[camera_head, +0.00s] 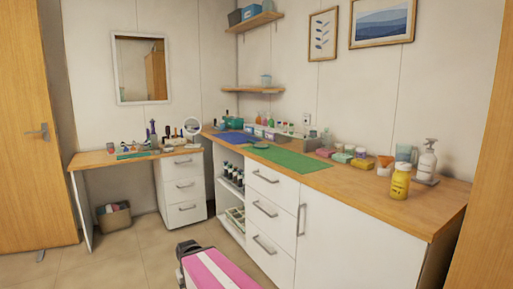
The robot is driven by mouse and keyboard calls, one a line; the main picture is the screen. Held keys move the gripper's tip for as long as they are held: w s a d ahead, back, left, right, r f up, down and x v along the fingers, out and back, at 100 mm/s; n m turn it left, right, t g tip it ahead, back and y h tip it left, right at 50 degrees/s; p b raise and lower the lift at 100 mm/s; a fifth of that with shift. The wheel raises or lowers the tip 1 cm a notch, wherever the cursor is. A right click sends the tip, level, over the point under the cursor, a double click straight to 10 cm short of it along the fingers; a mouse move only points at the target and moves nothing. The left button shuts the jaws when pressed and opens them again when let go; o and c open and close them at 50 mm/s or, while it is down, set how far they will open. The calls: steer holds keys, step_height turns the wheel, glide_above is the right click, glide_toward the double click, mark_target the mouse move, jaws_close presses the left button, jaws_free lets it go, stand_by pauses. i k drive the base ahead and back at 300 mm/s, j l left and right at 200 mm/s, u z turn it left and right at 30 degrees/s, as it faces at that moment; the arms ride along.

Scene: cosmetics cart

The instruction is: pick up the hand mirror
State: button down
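A small round mirror with a pale rim (192,126) stands upright at the right end of the far desk, close to the counter's far end. Its lower part is hard to make out, so I cannot tell whether it is a hand mirror or one on a stand. A small flat dark-green item (260,145) lies at the far end of the green mat (290,160); it is too small to identify. No gripper fingers show in this view.
The long wooden counter (400,208) runs along the right wall, with bottles and colourful boxes at its back. The far desk (95,159) holds small tools. A bin (114,220) stands below. A pink-and-white form, possibly mine, fills the bottom centre. Floor is open at left.

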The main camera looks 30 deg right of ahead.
mark_target(261, 146)
steer(key=i+z, duration=0.1)
steer(key=z, duration=1.3)
steer(key=i+j+z, duration=0.25)
steer(key=j, duration=0.2)
steer(key=j+z, duration=0.25)
steer(key=j, duration=0.2)
steer(key=j+z, duration=0.3)
steer(key=j, duration=0.2)
